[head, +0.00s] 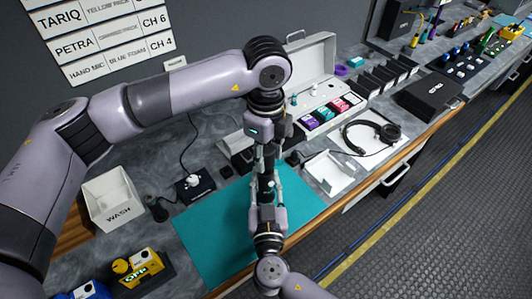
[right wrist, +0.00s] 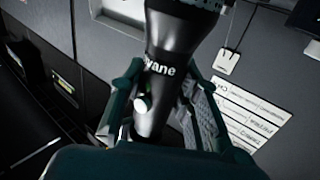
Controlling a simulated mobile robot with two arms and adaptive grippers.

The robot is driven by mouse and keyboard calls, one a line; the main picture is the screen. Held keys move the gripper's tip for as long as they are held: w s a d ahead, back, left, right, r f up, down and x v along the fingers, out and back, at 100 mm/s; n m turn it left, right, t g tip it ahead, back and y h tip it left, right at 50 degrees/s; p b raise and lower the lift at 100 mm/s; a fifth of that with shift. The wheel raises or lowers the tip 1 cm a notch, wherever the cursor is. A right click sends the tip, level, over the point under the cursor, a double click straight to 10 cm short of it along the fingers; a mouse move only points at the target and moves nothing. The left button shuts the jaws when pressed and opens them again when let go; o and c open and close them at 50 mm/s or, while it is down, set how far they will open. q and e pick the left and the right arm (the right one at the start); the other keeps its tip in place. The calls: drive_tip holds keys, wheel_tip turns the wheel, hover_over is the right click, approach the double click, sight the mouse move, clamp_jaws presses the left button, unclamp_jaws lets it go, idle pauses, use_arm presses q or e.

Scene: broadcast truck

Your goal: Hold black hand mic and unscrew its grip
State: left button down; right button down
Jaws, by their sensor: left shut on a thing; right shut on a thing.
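The black hand mic (head: 267,172) stands roughly upright above the teal mat (head: 215,235), between my two grippers. My left gripper (head: 265,140) comes down from above and is shut on its upper part. My right gripper (head: 267,190) comes from the front edge and is shut on the lower part, the grip. In the right wrist view the mic's tapered black body (right wrist: 163,65) carries white lettering that reads "vane". The fingers of my right gripper (right wrist: 160,108) lie on both sides of it. The mic's top end is partly cut off there.
A white WASH bin (head: 112,200) stands left of the mat, with a yellow device (head: 140,268) in front of it. The mat's left part is clear.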

sight(266, 148)
use_arm(q)
drive_tip(key=shift+r, duration=2)
use_arm(e)
drive_tip(key=c, duration=1.1)
unclamp_jaws()
drive_tip(key=o, duration=1.1)
use_arm(q)
drive_tip(key=shift+f+b, duration=0.3)
drive_tip(key=shift+f, duration=0.05)
use_arm(e)
drive_tip(key=shift+s+f, duration=0.1)
drive_tip(key=shift+s, duration=0.65)
use_arm(q)
drive_tip(key=shift+f+b, duration=1.65)
drive_tip(key=shift+b, duration=0.05)
drive_tip(key=shift+f, duration=0.25)
use_arm(e)
drive_tip(key=s, duration=0.9)
drive_tip(key=shift+s+d, duration=0.25)
drive_tip(key=shift+s, duration=0.05)
